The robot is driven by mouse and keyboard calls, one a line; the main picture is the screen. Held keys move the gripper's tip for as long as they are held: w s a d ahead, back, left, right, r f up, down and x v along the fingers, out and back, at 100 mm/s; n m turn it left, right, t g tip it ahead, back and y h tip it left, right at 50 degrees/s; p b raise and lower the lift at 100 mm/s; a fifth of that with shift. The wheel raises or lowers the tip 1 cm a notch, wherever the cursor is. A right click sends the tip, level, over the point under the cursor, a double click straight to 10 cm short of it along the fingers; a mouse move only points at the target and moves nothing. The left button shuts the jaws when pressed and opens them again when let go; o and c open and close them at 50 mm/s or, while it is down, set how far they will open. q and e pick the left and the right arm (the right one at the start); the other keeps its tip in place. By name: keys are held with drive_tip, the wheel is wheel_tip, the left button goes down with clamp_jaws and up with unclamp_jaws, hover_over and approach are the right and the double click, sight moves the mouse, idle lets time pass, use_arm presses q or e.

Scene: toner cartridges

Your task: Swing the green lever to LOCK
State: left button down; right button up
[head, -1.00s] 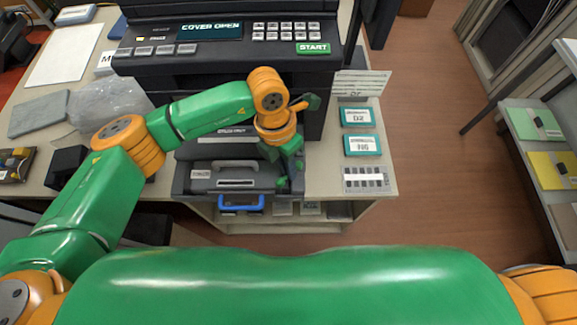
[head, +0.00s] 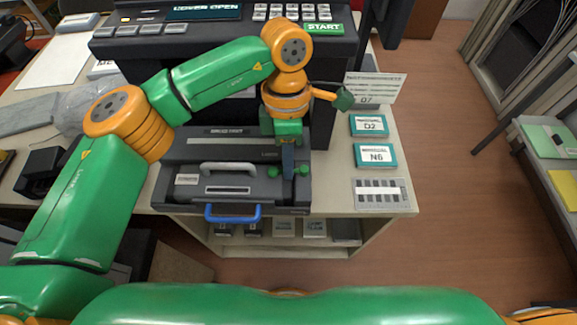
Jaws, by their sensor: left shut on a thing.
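The printer's open front bay holds a dark toner unit (head: 225,178) with a grey handle and a blue pull handle (head: 232,215) at its front edge. The green lever (head: 302,171) is at the right side of this bay; green ends show on both sides of my fingers, and its middle is hidden. My left gripper (head: 288,168) points down over the lever and is shut on it. Small lettering beside the lever is too small to read surely. My right gripper is out of view.
The printer display (head: 204,11) reads COVER OPEN, cut by the top edge. Teal boxes marked D2 (head: 369,125) and N6 (head: 375,156) and a grey labelled piece (head: 381,194) lie on the counter to the right. A white card (head: 374,86) stands behind them.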

use_arm(q)
drive_tip(key=shift+w+m, duration=0.15)
drive_tip(key=shift+m, duration=0.35)
drive_tip(key=c, duration=1.2)
unclamp_jaws()
drive_tip(key=shift+c, duration=0.2)
wheel_tip(320, 180, up, 7)
drive_tip(key=w, duration=0.1)
drive_tip(key=shift+b, duration=0.35)
drive_tip(key=shift+w, duration=0.1)
